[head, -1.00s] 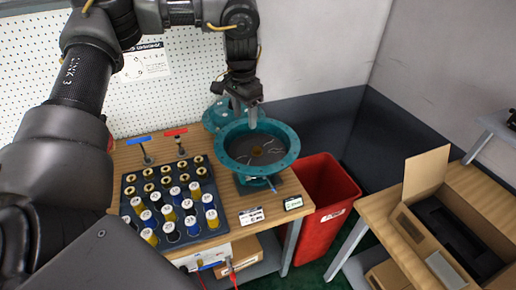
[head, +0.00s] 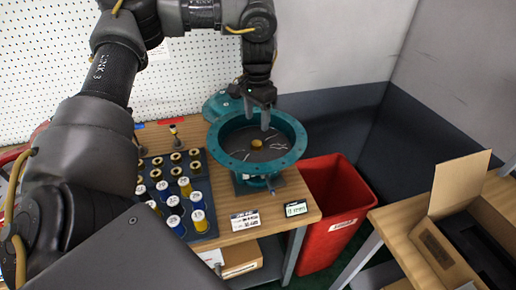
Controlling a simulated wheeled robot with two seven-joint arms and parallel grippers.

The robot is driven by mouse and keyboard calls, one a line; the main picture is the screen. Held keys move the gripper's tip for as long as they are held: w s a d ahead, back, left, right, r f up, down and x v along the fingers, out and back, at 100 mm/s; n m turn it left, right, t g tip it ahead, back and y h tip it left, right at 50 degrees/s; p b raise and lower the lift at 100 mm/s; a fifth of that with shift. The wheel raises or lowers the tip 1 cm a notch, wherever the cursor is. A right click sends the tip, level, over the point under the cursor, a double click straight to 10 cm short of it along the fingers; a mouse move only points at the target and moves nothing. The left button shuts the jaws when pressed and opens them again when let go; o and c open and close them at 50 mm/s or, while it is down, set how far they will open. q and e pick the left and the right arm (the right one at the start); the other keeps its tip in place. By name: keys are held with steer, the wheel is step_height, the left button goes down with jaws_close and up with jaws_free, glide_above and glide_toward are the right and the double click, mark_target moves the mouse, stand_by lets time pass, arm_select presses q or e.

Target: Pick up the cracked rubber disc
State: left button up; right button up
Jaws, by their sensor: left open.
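The cracked rubber disc (head: 236,151) lies inside the round teal valve housing (head: 293,150). It is dark grey with pale crack lines and a brass-coloured hub (head: 256,144) at its middle. My left gripper (head: 257,122) points down over the housing with its two fingers apart. The fingertips are at or just above the disc near the hub; I cannot tell whether they touch it. Nothing is between the fingers. My right gripper is not in view.
A dark tray (head: 208,232) of capped cylinders and brass fittings sits left of the housing. Small labels (head: 245,219) lie at the bench's front edge. A red bin (head: 331,205) stands right of the bench. An open cardboard box (head: 437,250) is on the right table.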

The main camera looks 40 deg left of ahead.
mark_target(257, 143)
arm_select(q)
step_height(257, 143, down, 3)
steer(key=shift+a+r, duration=0.1)
steer(key=shift+w+f, duration=0.2)
steer(key=shift+f, duration=0.2)
steer(key=shift+s+f, duration=0.25)
steer(key=shift+f, duration=0.1)
step_height(257, 143, down, 4)
steer(key=shift+f, duration=0.2)
steer(key=shift+s+d+r, duration=0.1)
steer(key=shift+d, duration=0.1)
steer(key=c, duration=1.2)
